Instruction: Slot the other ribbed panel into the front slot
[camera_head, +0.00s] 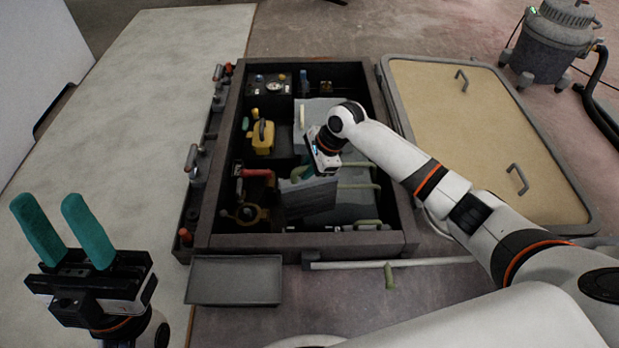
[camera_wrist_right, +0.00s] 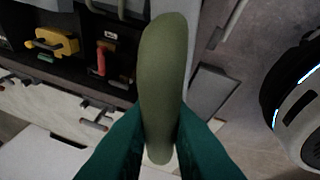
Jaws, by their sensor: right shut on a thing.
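My right gripper (camera_head: 308,172) is over the middle of the dark open bay. It is shut on an olive-green handle (camera_wrist_right: 163,75), seen close up in the right wrist view between the teal fingers. A grey ribbed panel (camera_head: 308,198) hangs tilted just below this gripper; the join of handle and panel is hidden. Another grey panel (camera_head: 352,207) lies at the bay's right front, beside green handles (camera_head: 357,187). A lighter panel stands farther back, partly behind my wrist. The front slot cannot be made out clearly. My left gripper (camera_head: 49,204) is open and empty at lower left.
The bay's dark frame (camera_head: 225,240) surrounds a yellow part (camera_head: 262,136), a red-handled part (camera_head: 256,172) and a gauge box (camera_head: 270,86). A grey tray (camera_head: 234,281) lies in front. A beige hatch lid (camera_head: 470,135) lies right; pale deck at left is clear.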

